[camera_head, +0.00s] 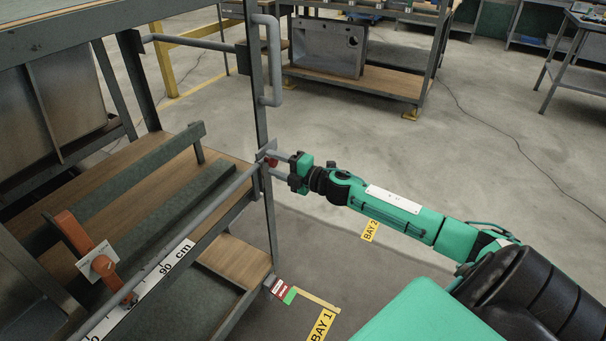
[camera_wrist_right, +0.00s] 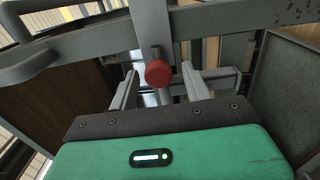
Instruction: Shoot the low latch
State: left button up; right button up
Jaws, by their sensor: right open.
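The low latch shows as a red knob (camera_head: 271,161) on a short metal stem at the rack's front upright, about level with the wooden shelf. In the right wrist view the red knob (camera_wrist_right: 158,73) sits between the two fingers, with a visible gap on each side. My right gripper (camera_head: 279,163) reaches in from the right, its fingers pointing at the upright, open and around the knob. In the wrist view the open fingers (camera_wrist_right: 161,82) hold nothing. The latch's bolt behind the knob is mostly hidden. My left gripper is not in view.
A grey upright with a handle (camera_head: 276,60) rises above the latch. A grey rail (camera_head: 200,205) runs down-left past a centimetre scale (camera_head: 160,277). An orange lever with a white plate (camera_head: 103,265) stands on the rack.

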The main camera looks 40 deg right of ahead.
jog(key=v, duration=1.2)
jog(key=shift+s, duration=0.25)
dwell(0.3)
